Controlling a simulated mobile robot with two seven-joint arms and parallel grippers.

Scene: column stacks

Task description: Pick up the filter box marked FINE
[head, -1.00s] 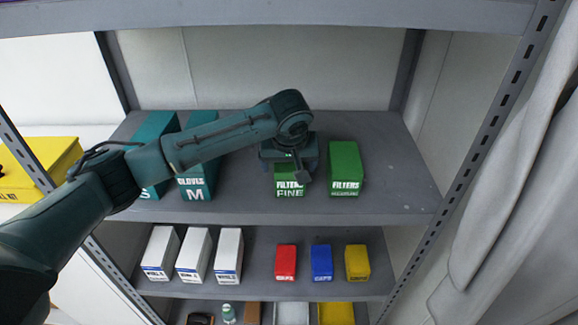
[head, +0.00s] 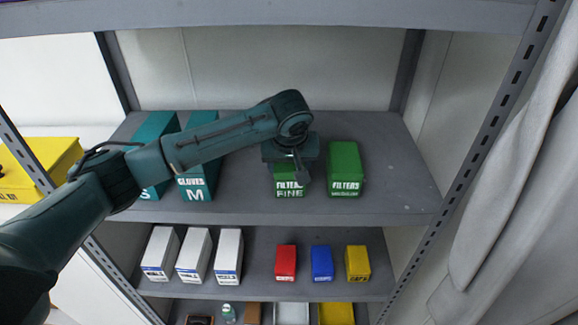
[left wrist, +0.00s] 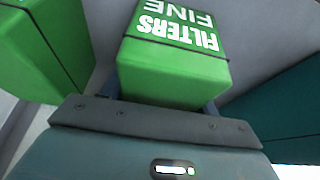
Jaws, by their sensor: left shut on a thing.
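The green filter box marked FILTERS FINE (head: 290,188) stands on the upper shelf, partly hidden under my left gripper (head: 290,170). In the left wrist view the FINE box (left wrist: 175,70) sits between my left gripper's fingers (left wrist: 160,98), its lettering upside down. My left gripper is shut on this box from above. Whether the box is off the shelf I cannot tell. A second green box marked FILTERS (head: 345,170) stands to its right, apart from it; its smaller line is too small to read. My right gripper is not in view.
Teal gloves boxes (head: 196,188) stand left on the same shelf, partly behind my arm. The shelf (head: 395,180) is clear to the right. A shelf edge (head: 300,15) runs overhead. White, red, blue and yellow boxes stand on the shelf below.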

